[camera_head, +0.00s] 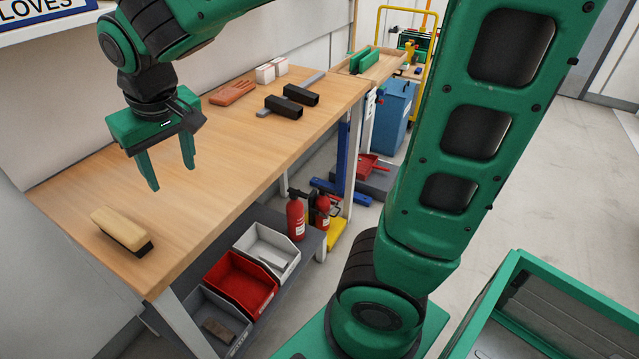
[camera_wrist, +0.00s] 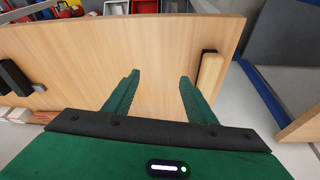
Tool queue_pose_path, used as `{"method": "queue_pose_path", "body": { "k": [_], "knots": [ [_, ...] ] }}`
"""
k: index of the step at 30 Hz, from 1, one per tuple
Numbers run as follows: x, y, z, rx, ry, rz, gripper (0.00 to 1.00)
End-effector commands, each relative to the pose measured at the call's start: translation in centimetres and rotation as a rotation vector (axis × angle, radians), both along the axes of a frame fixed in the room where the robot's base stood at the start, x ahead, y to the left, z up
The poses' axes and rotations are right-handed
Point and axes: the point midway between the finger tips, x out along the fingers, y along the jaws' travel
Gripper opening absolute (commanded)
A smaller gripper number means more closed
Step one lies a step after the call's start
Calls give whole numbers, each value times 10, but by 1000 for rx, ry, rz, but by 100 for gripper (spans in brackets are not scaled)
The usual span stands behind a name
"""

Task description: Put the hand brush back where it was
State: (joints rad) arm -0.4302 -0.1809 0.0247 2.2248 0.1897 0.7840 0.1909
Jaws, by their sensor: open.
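The hand brush (camera_head: 121,230) has a pale wooden back and dark bristles. It lies on the wooden workbench (camera_head: 180,215) near its front left corner. In the wrist view the brush (camera_wrist: 211,75) is at the right, close to the bench edge. My gripper (camera_head: 170,177) is open and empty above the bench, up and to the right of the brush in the head view. In the wrist view its two fingers (camera_wrist: 158,88) are apart with only bare bench between them, and the brush is beyond the right finger, not touching it.
Below are grey, red (camera_head: 241,283) and white bins and red fire extinguishers (camera_head: 296,217). The bench middle is clear.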

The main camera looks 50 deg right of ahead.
Motion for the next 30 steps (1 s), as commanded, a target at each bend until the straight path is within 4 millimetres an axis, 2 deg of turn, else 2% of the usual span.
{"method": "queue_pose_path", "body": {
  "k": [1,3,6,9,12,15,18,20,24,30],
  "knots": [
    [-9,-40,-3,-6,23,-71,51],
    [-28,-86,-9,-13,60,-154,51],
    [-62,-143,-18,-10,115,-270,51],
    [-104,-188,-28,4,172,-381,51],
    [-147,-219,-38,30,223,-483,51],
    [-185,-237,-47,60,266,-564,51],
    [-212,-245,-54,86,296,-619,51],
    [-222,-247,-57,98,308,-640,51],
    [-233,-249,-59,108,319,-659,51],
    [-233,-249,-59,108,320,-659,51]
  ]
}}
